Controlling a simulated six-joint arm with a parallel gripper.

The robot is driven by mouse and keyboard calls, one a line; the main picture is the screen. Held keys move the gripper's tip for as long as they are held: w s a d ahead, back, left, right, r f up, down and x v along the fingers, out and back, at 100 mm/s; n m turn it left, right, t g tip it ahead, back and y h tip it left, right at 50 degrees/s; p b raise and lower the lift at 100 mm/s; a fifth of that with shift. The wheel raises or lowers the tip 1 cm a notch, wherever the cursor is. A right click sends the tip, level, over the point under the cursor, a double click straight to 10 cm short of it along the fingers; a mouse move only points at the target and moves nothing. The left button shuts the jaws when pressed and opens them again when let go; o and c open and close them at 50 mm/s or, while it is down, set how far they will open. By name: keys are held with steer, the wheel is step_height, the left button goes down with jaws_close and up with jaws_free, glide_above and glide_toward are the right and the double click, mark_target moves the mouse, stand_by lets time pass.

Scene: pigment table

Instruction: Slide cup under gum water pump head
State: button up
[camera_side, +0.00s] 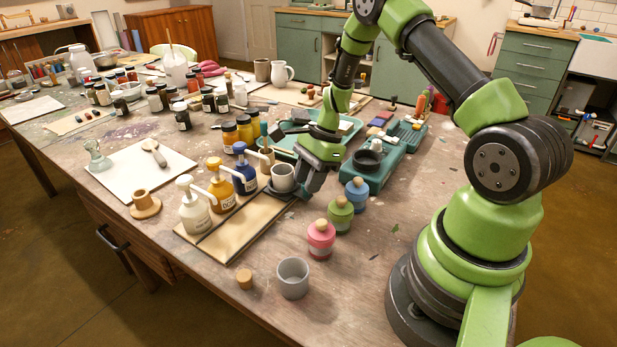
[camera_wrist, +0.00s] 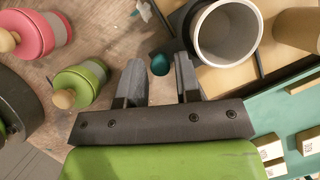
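A grey cup (camera_side: 282,177) stands at the far end of the wooden board (camera_side: 240,226), beside the blue pump bottle (camera_side: 244,168). The amber (camera_side: 221,187) and white (camera_side: 193,206) pump bottles stand in the same row, heads pointing over the board. Their labels are too small to read surely. My gripper (camera_side: 304,190) is low, right next to the cup. In the wrist view my gripper (camera_wrist: 160,75) has its fingers apart. The cup (camera_wrist: 227,35) is outside them, close against the right finger; contact is unclear. A small teal thing (camera_wrist: 160,63) shows between the fingertips.
Green (camera_side: 340,215), blue (camera_side: 357,194) and pink (camera_side: 320,240) stoppered jars stand to the right. A second grey cup (camera_side: 293,279) and a cork (camera_side: 244,279) are at the front. A teal tray (camera_side: 348,126) lies behind my gripper.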

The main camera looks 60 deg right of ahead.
jaws_close()
steer(key=shift+a, duration=0.1)
steer(key=a, duration=1.8)
steer(key=shift+a, duration=0.35)
jaws_free()
steer(key=shift+d+r, duration=0.1)
steer(key=v, duration=0.9)
steer(key=shift+d+r, duration=0.15)
steer(key=shift+r, duration=0.15)
